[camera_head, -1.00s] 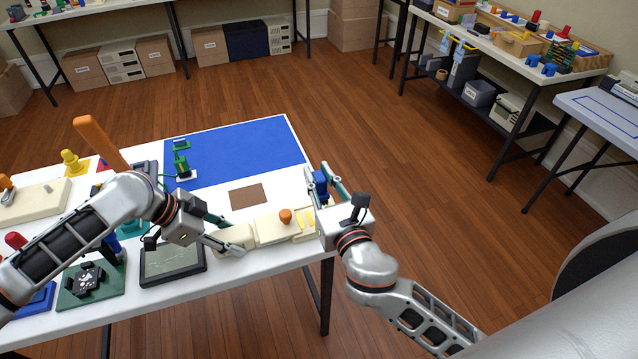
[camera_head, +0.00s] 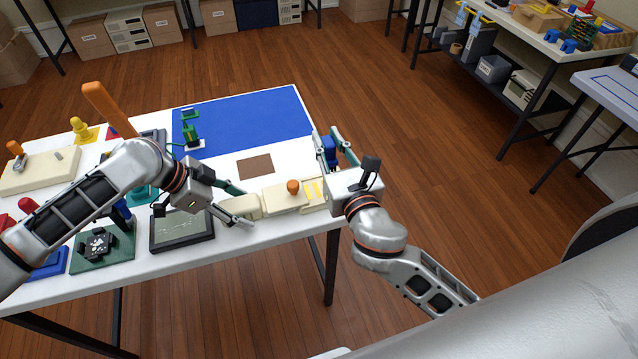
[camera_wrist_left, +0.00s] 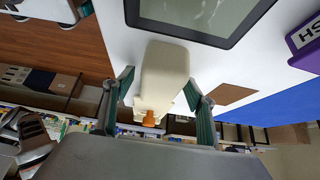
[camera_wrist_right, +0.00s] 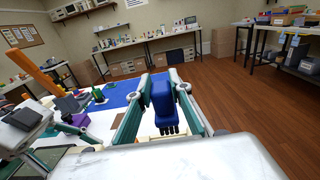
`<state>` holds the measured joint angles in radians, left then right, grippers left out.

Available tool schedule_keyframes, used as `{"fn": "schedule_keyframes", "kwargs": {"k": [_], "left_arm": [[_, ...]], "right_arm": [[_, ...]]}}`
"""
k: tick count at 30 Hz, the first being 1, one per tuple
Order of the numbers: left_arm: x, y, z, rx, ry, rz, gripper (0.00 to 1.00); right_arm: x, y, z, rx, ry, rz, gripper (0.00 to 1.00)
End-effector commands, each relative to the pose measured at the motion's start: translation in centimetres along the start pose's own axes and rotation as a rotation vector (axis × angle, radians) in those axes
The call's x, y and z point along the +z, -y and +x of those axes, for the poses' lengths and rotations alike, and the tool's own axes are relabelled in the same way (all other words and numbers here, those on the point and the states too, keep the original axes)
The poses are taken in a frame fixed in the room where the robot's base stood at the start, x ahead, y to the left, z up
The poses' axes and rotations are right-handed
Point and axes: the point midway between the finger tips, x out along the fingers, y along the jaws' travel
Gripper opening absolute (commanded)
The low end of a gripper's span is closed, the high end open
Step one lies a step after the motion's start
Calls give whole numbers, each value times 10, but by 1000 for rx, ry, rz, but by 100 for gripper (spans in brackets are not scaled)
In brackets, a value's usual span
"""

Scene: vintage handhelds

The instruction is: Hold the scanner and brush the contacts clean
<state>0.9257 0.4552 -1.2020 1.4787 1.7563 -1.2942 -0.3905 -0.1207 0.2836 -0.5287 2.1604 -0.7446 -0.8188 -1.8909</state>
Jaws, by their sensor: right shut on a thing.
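The scanner (camera_head: 284,199) is a cream handheld lying on the white table's near right part. It has an orange knob (camera_head: 293,187) on top and yellow contact strips (camera_head: 313,191) at its right end. My left gripper (camera_head: 244,208) is open, with its fingers on either side of the scanner's left end; the left wrist view shows the cream body (camera_wrist_left: 164,75) between them, with small gaps. My right gripper (camera_head: 328,138) is shut on a blue brush (camera_head: 329,153). In the right wrist view the brush (camera_wrist_right: 161,100) points its dark bristles down.
A dark-framed tablet (camera_head: 182,232) lies left of the scanner, below my left wrist. A brown square (camera_head: 255,165) and a blue mat (camera_head: 245,120) lie behind it. A small green stand (camera_head: 192,137) stands by the mat. The table's right edge is close to my right gripper.

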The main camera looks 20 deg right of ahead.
Motion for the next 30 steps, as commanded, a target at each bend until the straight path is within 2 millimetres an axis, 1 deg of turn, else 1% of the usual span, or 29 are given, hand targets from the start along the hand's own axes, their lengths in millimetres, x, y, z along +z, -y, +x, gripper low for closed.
{"fn": "schedule_keyframes", "kwargs": {"k": [5,30], "left_arm": [[0,0,-2,-1,0,0,56],[0,1,-62,-2,0,0,56]], "right_arm": [[0,0,0,0,0,0,0],[0,0,0,0,1,0,0]]}}
